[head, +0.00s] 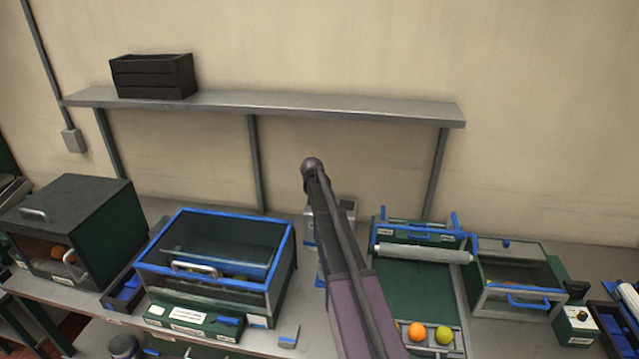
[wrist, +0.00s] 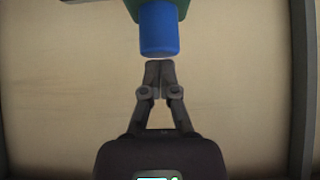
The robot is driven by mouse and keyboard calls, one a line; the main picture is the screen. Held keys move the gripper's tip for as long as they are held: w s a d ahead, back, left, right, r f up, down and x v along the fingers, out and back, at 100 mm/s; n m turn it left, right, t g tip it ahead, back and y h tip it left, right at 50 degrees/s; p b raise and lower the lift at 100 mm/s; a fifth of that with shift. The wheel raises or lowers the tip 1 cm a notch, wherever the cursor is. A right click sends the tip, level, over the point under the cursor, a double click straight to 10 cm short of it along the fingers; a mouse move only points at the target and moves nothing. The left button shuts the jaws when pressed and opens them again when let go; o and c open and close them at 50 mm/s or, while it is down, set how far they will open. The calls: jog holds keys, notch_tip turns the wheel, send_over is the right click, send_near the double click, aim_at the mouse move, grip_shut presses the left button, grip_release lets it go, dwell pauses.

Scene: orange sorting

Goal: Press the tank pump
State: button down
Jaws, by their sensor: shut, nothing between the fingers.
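In the wrist view, my gripper (wrist: 159,66) is shut and empty, with its fingertips together. A blue rounded cylinder (wrist: 159,30), which looks like the pump's button, sticks out of a green body (wrist: 150,4) just beyond the fingertips. A narrow gap seems to show between them; I cannot tell the depth. In the head view, a clear tank-like box with a blue rim (head: 250,220) stands left of centre. My gripper cannot be made out there, and my arm hides part of the bench. I cannot tell which unit bears the blue cylinder.
A grey wall shelf (head: 300,104) with a dark crate (head: 153,78) runs above the bench. A dark green cabinet (head: 105,215) stands left. Right of my arm are a green tray (head: 415,290) with an orange (head: 417,331) and a yellow-green fruit (head: 444,334), and a clear-lidded box (head: 515,275).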

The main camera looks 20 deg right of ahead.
jog(key=p+v, duration=0.7)
jog(key=v, duration=0.3)
jog(key=shift+r, duration=0.25)
jog(key=shift+s, duration=0.1)
dwell(1.6)
jog(key=s+a+f+n+g+y+b, duration=0.1)
jog(key=s+a+f+b, duration=0.3)
jog(key=s, duration=0.7)
jog(key=s+a+f+n+g+y+b, duration=0.2)
jog(key=s+a+f+n+g+b, duration=0.1)
jog(key=s+a+f, duration=0.5)
jog(key=s+a+f+n+g+y+b, duration=0.2)
jog(key=s+a+f+b, duration=0.4)
jog(key=s+a, duration=0.4)
jog(key=s+g, duration=0.1)
jog(key=s, duration=0.5)
jog(key=shift+a+f+n, duration=0.3)
jog(key=shift+a+n, duration=0.05)
jog(key=shift+n, duration=0.05)
